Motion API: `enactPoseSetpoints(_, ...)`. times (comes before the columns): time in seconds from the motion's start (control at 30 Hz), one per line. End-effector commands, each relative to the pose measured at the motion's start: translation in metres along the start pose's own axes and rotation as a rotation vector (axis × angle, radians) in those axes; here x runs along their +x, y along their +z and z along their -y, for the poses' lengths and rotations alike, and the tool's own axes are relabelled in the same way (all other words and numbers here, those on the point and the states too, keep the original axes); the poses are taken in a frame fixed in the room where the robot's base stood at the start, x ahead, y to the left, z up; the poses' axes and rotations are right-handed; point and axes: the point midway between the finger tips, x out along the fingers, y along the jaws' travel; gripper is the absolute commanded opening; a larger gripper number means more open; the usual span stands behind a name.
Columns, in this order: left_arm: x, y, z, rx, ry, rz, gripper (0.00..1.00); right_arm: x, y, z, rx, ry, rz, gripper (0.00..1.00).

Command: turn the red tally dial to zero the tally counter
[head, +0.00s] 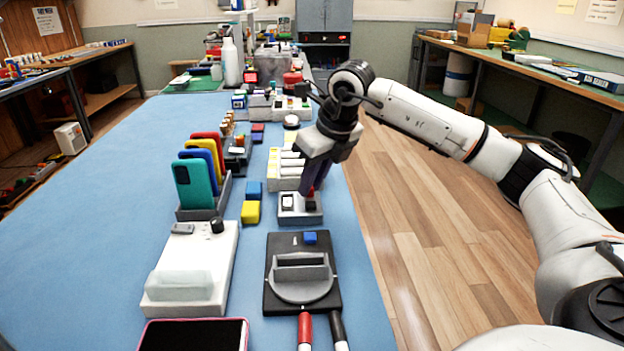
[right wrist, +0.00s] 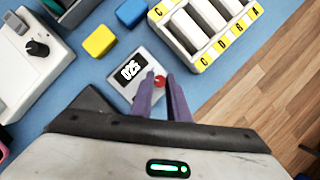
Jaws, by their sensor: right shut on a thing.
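The tally counter (head: 300,216) is a small pale grey box on the blue table. Its dark display with white digits (right wrist: 131,70) shows in the right wrist view, seen at a slant; it seems to read 025. The red tally dial (right wrist: 159,80) sits on its top beside the display, between the fingertips. My right gripper (right wrist: 161,83) is shut on the dial, with its purple fingers pointing down at it. My left gripper is not in view.
A yellow block (head: 250,212) and a blue block (head: 254,190) lie left of the counter. A lettered white tray (head: 275,168) stands just behind it. A black device with a grey round plate (head: 300,290) is in front. Several phones stand in a rack (head: 205,212) at left. The table's far left is clear.

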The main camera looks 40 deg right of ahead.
Motion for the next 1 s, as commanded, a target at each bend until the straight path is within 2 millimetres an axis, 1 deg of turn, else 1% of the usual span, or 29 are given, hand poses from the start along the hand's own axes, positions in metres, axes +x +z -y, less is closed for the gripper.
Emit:
enactPoseSetpoints(0.33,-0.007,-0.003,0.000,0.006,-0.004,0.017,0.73,-0.002,0.002,-0.004,0.274,-0.113,0.000,0.00)
enactPoseSetpoints(0.7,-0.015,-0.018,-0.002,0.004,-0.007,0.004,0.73,-0.002,0.003,-0.006,0.600,-0.248,0.001,0.00)
enactPoseSetpoints(1.0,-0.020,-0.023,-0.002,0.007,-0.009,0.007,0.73,-0.001,0.004,-0.007,0.834,-0.345,0.001,0.00)
